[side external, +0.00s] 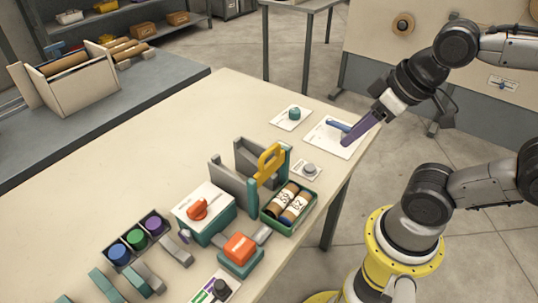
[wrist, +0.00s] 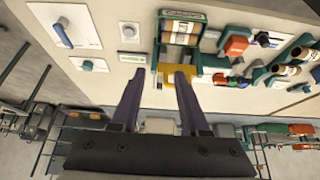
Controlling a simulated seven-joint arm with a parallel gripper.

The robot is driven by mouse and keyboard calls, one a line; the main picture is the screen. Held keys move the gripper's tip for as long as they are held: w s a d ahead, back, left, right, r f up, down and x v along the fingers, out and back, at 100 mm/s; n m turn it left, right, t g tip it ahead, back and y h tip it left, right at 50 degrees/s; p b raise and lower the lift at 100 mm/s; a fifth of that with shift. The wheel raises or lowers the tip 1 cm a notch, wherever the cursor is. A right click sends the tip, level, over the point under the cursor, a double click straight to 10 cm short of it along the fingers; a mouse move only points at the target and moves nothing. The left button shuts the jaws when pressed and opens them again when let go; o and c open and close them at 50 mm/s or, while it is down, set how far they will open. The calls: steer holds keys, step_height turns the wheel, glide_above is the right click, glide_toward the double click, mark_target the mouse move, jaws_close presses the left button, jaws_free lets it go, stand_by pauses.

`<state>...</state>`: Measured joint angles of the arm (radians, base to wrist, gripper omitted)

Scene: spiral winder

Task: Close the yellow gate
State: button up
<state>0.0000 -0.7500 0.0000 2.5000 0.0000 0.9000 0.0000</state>
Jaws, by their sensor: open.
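The yellow gate (side external: 269,163) is a thick yellow loop standing at the right end of a grey and teal walled holder (side external: 232,180) on the bench. I cannot tell how far open it is. It also shows in the wrist view (wrist: 189,72), partly overlapped by my right finger. My gripper (side external: 348,142) is open and empty, with purple fingers. In the side view it hangs over the blue lever plate near the bench's right edge, well to the right of the gate and apart from it. In the wrist view the fingertips (wrist: 158,76) point toward the gate area.
A green tray (side external: 272,219) with two labelled rolls stands just in front of the gate. A box with a red knob (side external: 199,209) and an orange button (side external: 240,247) stand further left. A blue lever (side external: 338,126), teal knob (side external: 294,114) and grey button (side external: 309,169) are nearby.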

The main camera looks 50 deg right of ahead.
steer(key=shift+s+f, duration=0.1)
steer(key=shift+c, duration=1.2)
steer(key=r, duration=0.1)
steer(key=w+r, duration=0.1)
steer(key=shift+r+m, duration=0.3)
steer(key=shift+r, duration=0.1)
jaws_close()
step_height(320, 180, up, 4)
steer(key=g, duration=0.3)
glide_above(271, 149)
steer(key=s, duration=0.3)
steer(key=x, duration=1.3)
steer(key=shift+s+f, duration=0.1)
steer(key=shift+s, duration=0.15)
